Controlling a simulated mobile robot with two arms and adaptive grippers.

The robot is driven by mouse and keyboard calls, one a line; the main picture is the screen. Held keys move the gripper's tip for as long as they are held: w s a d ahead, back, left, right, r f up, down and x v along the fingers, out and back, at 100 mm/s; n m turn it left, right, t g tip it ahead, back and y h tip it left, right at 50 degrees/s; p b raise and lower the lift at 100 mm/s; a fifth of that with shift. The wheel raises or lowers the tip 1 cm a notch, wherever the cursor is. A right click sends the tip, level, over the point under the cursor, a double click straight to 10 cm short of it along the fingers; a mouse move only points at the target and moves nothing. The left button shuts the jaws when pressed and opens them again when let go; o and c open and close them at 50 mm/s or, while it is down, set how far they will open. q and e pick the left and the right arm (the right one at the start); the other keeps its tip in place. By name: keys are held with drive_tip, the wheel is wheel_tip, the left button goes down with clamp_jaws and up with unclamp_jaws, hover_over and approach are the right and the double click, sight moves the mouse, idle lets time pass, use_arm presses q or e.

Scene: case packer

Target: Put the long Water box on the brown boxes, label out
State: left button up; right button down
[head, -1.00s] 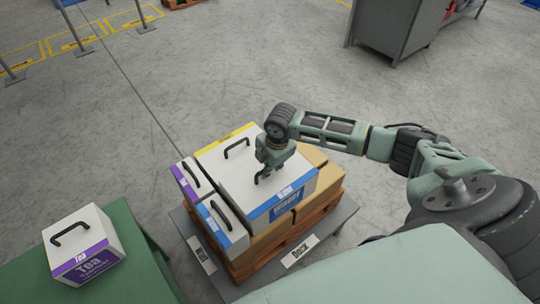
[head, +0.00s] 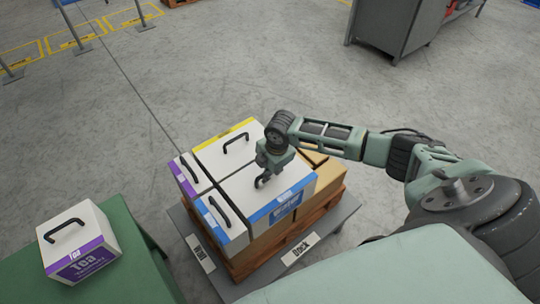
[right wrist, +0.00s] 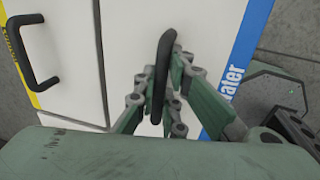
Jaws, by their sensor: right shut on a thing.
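The long Water box (head: 245,187) is white with a blue label band and a black handle. It sits on the brown boxes (head: 272,235), among other white boxes, and looks about level with them. Its blue label faces the near, outer side. My right gripper (head: 263,181) is shut on the box's handle (right wrist: 160,75). In the right wrist view, part of the blue "Water" label (right wrist: 231,80) shows beyond the fingers. Whether the box bears fully on the brown boxes is hidden. My left gripper is not in view.
Beside it stand a yellow-banded box (head: 228,147), a purple-banded box (head: 188,176) and a smaller blue-banded box (head: 222,219). The stack is on a wooden pallet on a grey platform (head: 232,290). A Tea box (head: 80,243) stands on a green table (head: 128,240).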

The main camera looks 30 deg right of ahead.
drive_tip(key=shift+w+f, duration=0.1)
drive_tip(key=shift+f, duration=0.1)
idle(0.6)
drive_tip(key=c, duration=1.8)
unclamp_jaws()
drive_tip(key=shift+o, duration=0.2)
